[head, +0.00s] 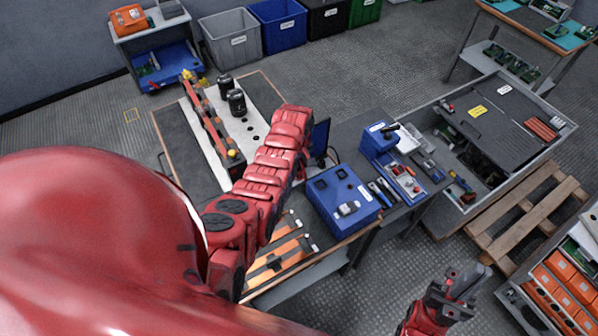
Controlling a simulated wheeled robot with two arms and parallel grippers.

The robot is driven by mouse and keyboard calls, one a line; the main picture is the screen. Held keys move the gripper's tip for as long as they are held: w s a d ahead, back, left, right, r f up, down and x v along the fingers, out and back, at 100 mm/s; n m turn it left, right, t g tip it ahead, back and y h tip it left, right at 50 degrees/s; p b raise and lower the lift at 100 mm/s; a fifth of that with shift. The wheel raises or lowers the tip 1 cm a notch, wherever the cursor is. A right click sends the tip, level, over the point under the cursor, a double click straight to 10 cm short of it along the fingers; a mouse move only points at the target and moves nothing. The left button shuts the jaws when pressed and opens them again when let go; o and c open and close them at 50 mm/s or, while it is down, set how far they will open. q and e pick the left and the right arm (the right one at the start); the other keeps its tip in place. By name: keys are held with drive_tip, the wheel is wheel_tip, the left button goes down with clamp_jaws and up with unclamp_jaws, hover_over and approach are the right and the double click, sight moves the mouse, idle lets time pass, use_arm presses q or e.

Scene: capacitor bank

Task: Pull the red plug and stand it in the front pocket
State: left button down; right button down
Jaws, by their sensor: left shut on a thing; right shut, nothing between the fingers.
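I cannot make out the red plug. My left arm reaches up across the bench, and its wrist hides its gripper and anything held in it. A blue box (328,209) stands at the bench's right end, with two dark square openings in its top and a grey piece near its front. I cannot tell which opening is the front pocket. A long orange-and-black bank (208,118) with yellow ends lies on the bench's left part, beside two black cylinders (237,101). My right gripper (468,282) is shut and empty over the floor at the lower right.
Orange bars (280,262) lie at the bench's front, partly behind my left arm. A dark upright panel (320,138) stands right of the wrist. Tools (383,191) and another blue box (380,138) lie further right. A wooden pallet (525,212) and orange bins (563,290) flank the right.

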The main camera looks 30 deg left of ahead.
use_arm(q)
drive_tip(key=shift+r+p, duration=1.05)
drive_tip(key=shift+r, duration=1.25)
drive_tip(key=shift+r, duration=0.1)
drive_tip(key=shift+r+p, duration=0.45)
drive_tip(key=shift+r, duration=0.7)
drive_tip(key=shift+d, duration=0.15)
drive_tip(key=shift+s+d+f+p, duration=0.15)
drive_tip(key=shift+s+d, duration=0.3)
drive_tip(key=shift+d, duration=1.1)
drive_tip(key=shift+s+d+r+p, duration=0.15)
drive_tip(key=shift+s+d, duration=0.35)
drive_tip(key=shift+d, duration=1.1)
drive_tip(key=shift+s+d+f+p, duration=0.15)
drive_tip(key=shift+s+d, duration=0.3)
drive_tip(key=shift+d, duration=1.1)
